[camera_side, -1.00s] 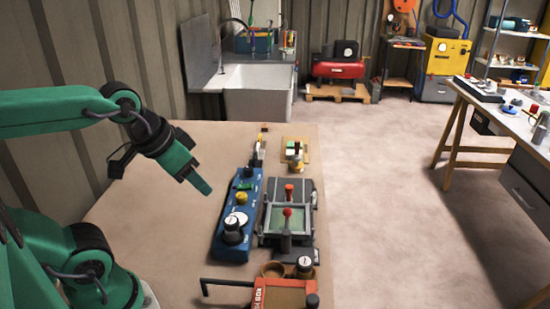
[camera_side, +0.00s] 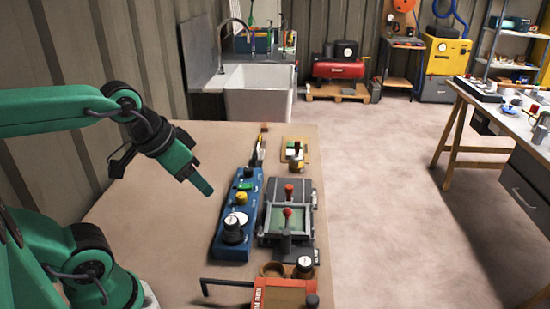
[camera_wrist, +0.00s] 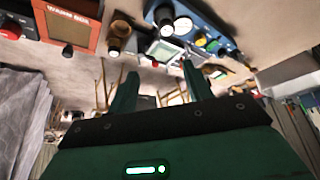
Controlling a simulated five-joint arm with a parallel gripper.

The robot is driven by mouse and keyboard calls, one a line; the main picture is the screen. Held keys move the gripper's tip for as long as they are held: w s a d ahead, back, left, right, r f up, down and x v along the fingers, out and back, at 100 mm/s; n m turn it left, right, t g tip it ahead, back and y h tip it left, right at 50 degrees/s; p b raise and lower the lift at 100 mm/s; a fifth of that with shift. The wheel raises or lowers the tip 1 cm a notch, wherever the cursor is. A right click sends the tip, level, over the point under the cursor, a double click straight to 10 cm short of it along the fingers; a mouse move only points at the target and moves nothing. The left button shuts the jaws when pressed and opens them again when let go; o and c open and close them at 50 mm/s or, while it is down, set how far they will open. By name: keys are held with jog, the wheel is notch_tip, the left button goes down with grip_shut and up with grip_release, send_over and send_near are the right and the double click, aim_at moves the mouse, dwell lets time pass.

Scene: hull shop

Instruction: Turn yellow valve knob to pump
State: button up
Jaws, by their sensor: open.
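The yellow valve knob (camera_side: 241,198) sits on a long blue panel (camera_side: 228,250) on the bench, between a green part and a large black knob with a white top (camera_side: 233,229). In the wrist view the yellow knob (camera_wrist: 200,40) shows small near the top, on the blue panel (camera_wrist: 222,28). My gripper (camera_side: 208,190) hangs in the air to the left of the panel, apart from the knob, tilted down and to the right. In the wrist view my gripper (camera_wrist: 160,72) has its two green fingers spread with nothing between them.
A grey fixture with red-topped levers (camera_side: 288,212) stands right of the panel. An orange box (camera_side: 283,297) with a dark handle is at the bench's front. A small wooden board (camera_side: 296,150) lies behind. The bench top (camera_side: 160,190) left of the panel is clear.

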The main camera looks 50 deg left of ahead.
jog(key=w+n, duration=0.2)
jog(key=n+g, duration=0.6)
jog(key=n, duration=1)
send_near(241, 195)
jog(key=shift+s+d+f, duration=0.25)
jog(key=shift+d, duration=0.05)
jog(key=shift+w+a+f+n, duration=0.25)
jog(key=shift+a+f+n, duration=0.05)
jog(key=shift+f+n, duration=0.3)
jog(key=shift+f, duration=0.1)
jog(key=shift+s+f, duration=0.1)
jog(key=shift+f, duration=3.6)
jog(key=c, duration=1)
